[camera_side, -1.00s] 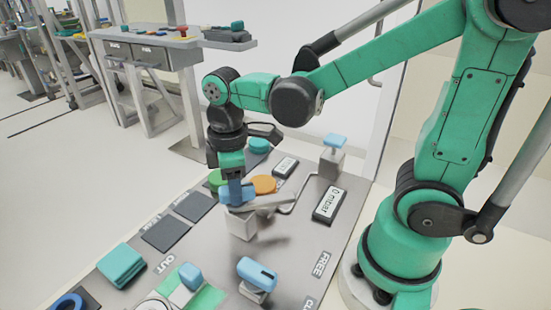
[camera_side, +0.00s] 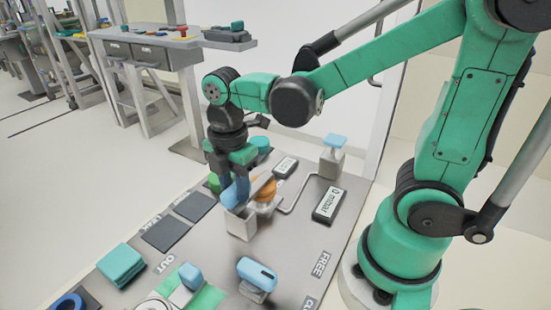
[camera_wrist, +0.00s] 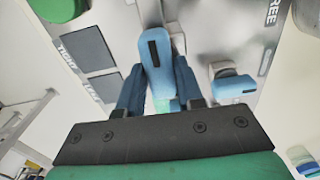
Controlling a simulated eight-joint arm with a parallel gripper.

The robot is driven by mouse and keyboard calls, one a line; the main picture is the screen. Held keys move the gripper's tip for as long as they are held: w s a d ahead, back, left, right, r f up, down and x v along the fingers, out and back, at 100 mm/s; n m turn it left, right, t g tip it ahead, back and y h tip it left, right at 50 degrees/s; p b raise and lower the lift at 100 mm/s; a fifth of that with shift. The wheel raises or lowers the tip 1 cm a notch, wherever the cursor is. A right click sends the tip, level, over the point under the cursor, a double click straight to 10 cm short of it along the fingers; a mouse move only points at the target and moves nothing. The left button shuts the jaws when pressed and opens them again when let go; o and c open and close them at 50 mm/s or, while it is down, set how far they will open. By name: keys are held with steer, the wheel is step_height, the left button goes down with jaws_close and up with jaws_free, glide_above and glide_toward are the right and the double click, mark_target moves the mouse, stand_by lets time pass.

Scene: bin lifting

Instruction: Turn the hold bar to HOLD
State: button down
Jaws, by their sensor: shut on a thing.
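My gripper (camera_side: 237,178) points down and is shut on the blue handle (camera_side: 235,195) of a grey bar. The grey bar (camera_side: 262,181) sits over a pale block (camera_side: 240,224) and slants up to the right. In the wrist view, the blue handle with a black slot (camera_wrist: 158,65) lies between my blue fingers (camera_wrist: 160,95). A FREE label (camera_side: 320,264) is on the panel at the lower right. I can read no HOLD label. My fingers hide part of the handle.
A second blue lever (camera_side: 257,274) stands near the FREE label. A display reading 0 mbar (camera_side: 328,205) and a blue-topped post (camera_side: 333,155) stand to the right. An orange disc (camera_side: 264,190) is close behind the bar. Dark pads (camera_side: 165,234) lie to the left.

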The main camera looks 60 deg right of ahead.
steer(key=shift+n, duration=0.3)
steer(key=c, duration=0.6)
jaws_free()
steer(key=shift+o, duration=0.2)
steer(key=shift+r, duration=0.1)
steer(key=shift+r, duration=2.75)
